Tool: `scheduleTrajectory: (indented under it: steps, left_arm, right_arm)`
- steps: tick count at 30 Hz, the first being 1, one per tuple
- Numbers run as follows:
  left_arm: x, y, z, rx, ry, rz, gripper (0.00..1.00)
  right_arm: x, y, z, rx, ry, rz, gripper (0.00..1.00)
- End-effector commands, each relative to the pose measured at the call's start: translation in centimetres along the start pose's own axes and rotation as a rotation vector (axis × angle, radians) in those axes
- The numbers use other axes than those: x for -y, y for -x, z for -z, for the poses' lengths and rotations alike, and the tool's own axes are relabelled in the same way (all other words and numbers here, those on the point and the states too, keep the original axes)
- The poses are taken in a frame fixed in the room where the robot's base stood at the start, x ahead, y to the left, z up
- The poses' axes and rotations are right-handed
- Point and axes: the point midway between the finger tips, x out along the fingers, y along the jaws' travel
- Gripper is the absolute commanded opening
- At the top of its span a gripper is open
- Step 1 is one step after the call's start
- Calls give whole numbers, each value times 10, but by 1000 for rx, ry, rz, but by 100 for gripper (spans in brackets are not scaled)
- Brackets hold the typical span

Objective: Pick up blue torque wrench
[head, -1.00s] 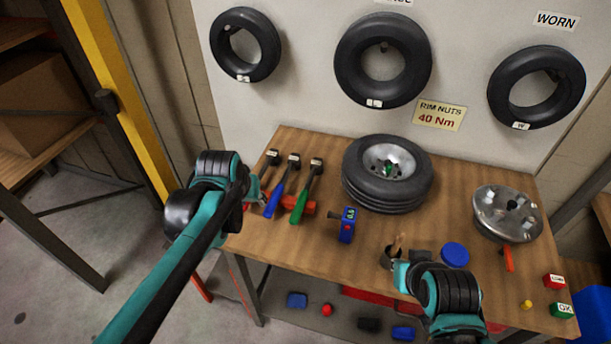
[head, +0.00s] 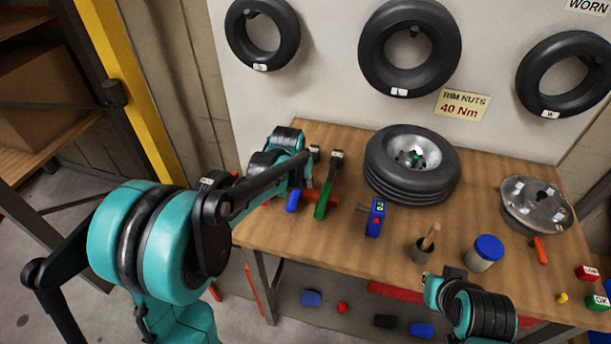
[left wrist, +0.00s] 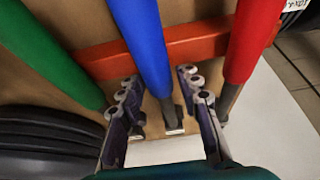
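The blue torque wrench (left wrist: 147,40) runs down the middle of the left wrist view, lying across a red-orange holder (left wrist: 195,47). My left gripper (left wrist: 160,84) is open, with one finger on each side of the wrench's lower shaft; contact is not clear. In the head view, part of the blue handle (head: 293,200) shows beside my left arm, which hides the rest and the fingers. A green wrench (left wrist: 50,50) lies left of the blue one in the wrist view and a red wrench (left wrist: 248,40) right. My right gripper (head: 434,280) is at the bench front, fingers unclear.
On the wooden bench (head: 330,241) are a blue gauge (head: 376,217), a tyre on a rim (head: 411,170), a cup with a brush (head: 421,250), a blue-lidded jar (head: 484,254) and a metal hub (head: 537,207). Tyres hang on the wall behind.

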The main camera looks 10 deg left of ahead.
Motion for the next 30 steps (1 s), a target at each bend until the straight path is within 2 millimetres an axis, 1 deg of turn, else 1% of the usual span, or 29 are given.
scheduleTrajectory:
  steps: [1,2,8,9,12,30]
  left_arm:
    - [0,-7,-1,0,0,0,34]
    - [0,-8,0,0,0,0,34]
    - [0,-7,0,0,0,0,34]
    - [0,-7,0,0,0,0,23]
    - [0,-7,0,0,0,0,0]
    - [0,-7,0,-1,0,0,0]
  right_arm:
    - [0,-3,-2,0,0,0,0]
    - [0,-4,-2,0,0,0,0]
    - [0,-2,-1,0,0,0,0]
    - [0,-2,-1,0,0,0,0]
    - [0,-2,-1,0,0,0,0]
    - [0,-2,-2,0,0,0,0]
